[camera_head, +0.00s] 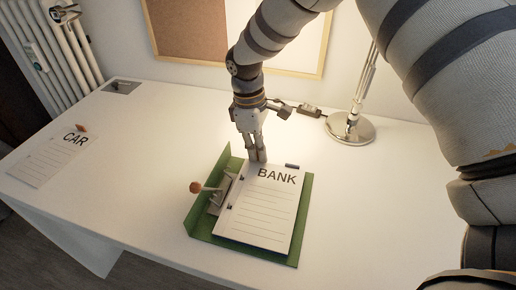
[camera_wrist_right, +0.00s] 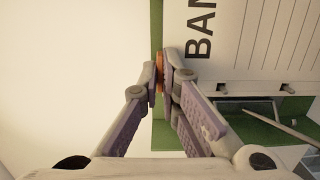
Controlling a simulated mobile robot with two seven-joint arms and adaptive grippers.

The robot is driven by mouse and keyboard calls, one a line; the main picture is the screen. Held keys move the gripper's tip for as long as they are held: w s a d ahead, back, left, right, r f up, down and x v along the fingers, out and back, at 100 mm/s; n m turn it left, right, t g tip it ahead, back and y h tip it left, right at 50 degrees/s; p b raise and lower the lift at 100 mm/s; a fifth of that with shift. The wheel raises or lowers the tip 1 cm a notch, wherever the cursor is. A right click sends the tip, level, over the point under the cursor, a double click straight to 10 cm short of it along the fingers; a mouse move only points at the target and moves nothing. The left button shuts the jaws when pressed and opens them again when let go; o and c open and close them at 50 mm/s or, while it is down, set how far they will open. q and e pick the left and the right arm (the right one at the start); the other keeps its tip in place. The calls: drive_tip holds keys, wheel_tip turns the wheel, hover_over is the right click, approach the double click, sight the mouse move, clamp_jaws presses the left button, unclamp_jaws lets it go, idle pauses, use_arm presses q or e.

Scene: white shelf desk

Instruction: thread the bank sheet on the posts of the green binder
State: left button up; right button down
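The white bank sheet (camera_head: 265,208) lies over the open green binder (camera_head: 305,215), its lines facing up. It also shows in the right wrist view (camera_wrist_right: 260,45). Two small dark marks sit near its left edge, at the binder's metal mechanism (camera_head: 219,193); I cannot tell whether the posts pass through its holes. A lever with a round wooden knob (camera_head: 195,187) sticks out left of the mechanism. My right gripper (camera_head: 257,158) points down at the sheet's top edge. In the wrist view its fingers (camera_wrist_right: 161,75) are closed on the sheet's small orange tab (camera_wrist_right: 160,72). My left gripper is out of view.
The car sheet (camera_head: 55,157) with an orange tab lies at the desk's left edge. A lamp base (camera_head: 350,127) stands behind, to the right of the binder. A dark square plate (camera_head: 122,87) is at the back left. The white desk (camera_head: 150,150) is clear between the car sheet and binder.

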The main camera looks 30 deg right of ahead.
drive_tip(key=shift+f, duration=0.15)
drive_tip(key=c, duration=1.7)
unclamp_jaws()
drive_tip(key=r, duration=0.8)
drive_tip(key=w+a+r, duration=0.1)
drive_tip(key=r, duration=0.3)
drive_tip(key=shift+w, duration=0.1)
drive_tip(key=shift+f, duration=0.1)
